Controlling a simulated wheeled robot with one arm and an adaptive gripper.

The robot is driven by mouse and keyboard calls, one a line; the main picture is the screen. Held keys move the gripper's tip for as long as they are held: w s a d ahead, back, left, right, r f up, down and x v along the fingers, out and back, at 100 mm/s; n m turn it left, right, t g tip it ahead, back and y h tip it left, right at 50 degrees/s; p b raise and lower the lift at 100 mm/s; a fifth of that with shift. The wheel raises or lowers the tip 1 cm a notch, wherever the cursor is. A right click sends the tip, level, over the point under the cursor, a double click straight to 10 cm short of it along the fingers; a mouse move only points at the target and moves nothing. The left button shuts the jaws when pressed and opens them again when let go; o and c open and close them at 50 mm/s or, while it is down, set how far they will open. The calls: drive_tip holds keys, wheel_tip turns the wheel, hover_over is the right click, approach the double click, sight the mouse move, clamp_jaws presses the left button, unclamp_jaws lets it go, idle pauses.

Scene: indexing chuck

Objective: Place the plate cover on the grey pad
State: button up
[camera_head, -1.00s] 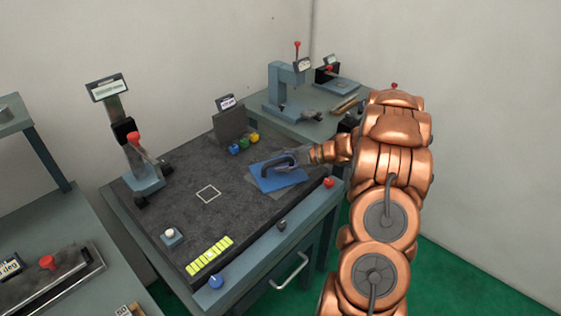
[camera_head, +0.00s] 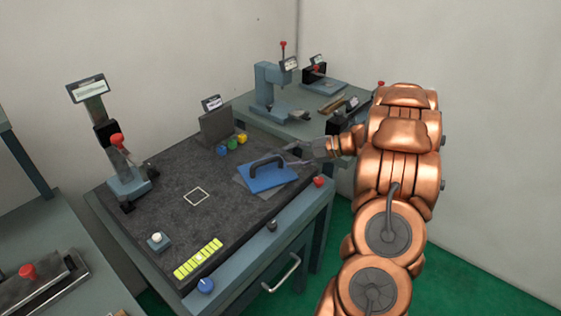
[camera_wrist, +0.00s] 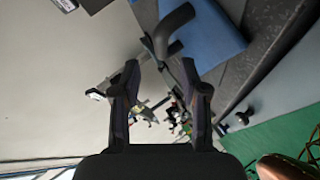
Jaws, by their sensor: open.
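The plate cover (camera_head: 272,180) is a flat blue plate with a black arched handle (camera_head: 266,163). The cover looks flat and slightly turned relative to the pad. My gripper (camera_head: 294,155) is open and empty, just right of the handle and apart from it. In the wrist view, the open fingers (camera_wrist: 160,75) point toward the handle, with the blue cover (camera_wrist: 212,36) at the upper right.
A red button (camera_head: 319,181) is on the bench's front edge. A post with a red knob (camera_head: 117,140) stands at the left. The dark mat around the white square outline (camera_head: 196,196) is clear.

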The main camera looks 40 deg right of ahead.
drive_tip(key=w+d+r+m+t+h, duration=0.1)
drive_tip(key=w+d+r+m+h, duration=0.1)
drive_tip(key=w+r+m+h, duration=0.4)
drive_tip(key=w+d+r+m+t+h, duration=0.1)
drive_tip(key=w+d+r+m+h, duration=0.1)
drive_tip(key=r+m+h, duration=0.65)
drive_tip(key=s+a+f+m+g+y, duration=0.2)
drive_tip(key=s+a+f+g, duration=0.1)
drive_tip(key=s+a, duration=0.8)
drive_tip(key=s+a+f+m+g+y, duration=0.2)
drive_tip(key=s+a+f+g, duration=0.2)
drive_tip(key=s+a, duration=0.7)
drive_tip(key=s+a+f+m+g+y, duration=0.2)
drive_tip(key=s+a+f+g, duration=0.2)
drive_tip(key=s+a+g, duration=0.3)
drive_tip(key=s+a, duration=0.5)
drive_tip(key=s, duration=0.7)
drive_tip(key=shift+s+b, duration=0.3)
drive_tip(key=shift+b, duration=0.1)
drive_tip(key=shift+a+m, duration=0.1)
drive_tip(key=shift+m, duration=0.15)
